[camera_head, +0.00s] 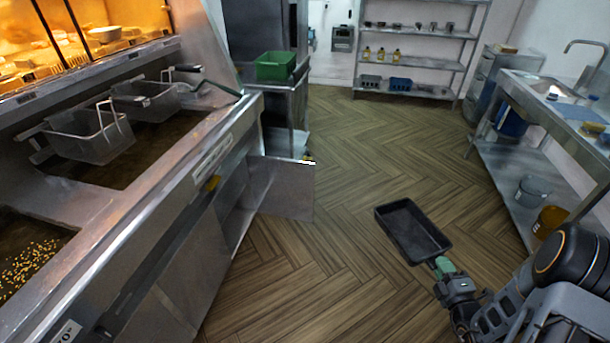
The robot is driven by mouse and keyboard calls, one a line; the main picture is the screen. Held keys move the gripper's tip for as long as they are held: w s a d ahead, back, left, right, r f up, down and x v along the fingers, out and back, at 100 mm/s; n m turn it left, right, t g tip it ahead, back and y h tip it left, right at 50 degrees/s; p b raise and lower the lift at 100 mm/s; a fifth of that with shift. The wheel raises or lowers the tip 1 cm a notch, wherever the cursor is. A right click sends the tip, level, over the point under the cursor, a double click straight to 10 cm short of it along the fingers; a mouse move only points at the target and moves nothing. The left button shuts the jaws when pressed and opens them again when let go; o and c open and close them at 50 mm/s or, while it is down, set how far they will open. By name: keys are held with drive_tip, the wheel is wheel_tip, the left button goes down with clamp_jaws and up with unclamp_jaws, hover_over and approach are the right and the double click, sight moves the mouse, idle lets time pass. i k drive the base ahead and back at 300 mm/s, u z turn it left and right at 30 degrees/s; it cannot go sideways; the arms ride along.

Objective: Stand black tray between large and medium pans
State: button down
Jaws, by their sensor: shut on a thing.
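The black tray (412,232) is a shallow rectangular tray in the lower right of the head view. My gripper (442,267), with green fingertips, is shut on the near edge of the tray. The tray is held out over the wooden floor, tilted so its hollow inside shows. The gripper's far finger is partly hidden. I cannot make out a large pan or a medium pan in this view.
A steel fryer (190,185) with wire baskets (95,135) runs along the left, its cabinet door (287,188) open into the aisle. A green bin (276,66) stands behind it. A sink bench (560,110) is at right, shelves (415,62) at the back. The middle floor is clear.

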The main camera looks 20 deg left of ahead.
sight(79, 202)
drive_tip(key=k, duration=1)
drive_tip(key=u, duration=1.7)
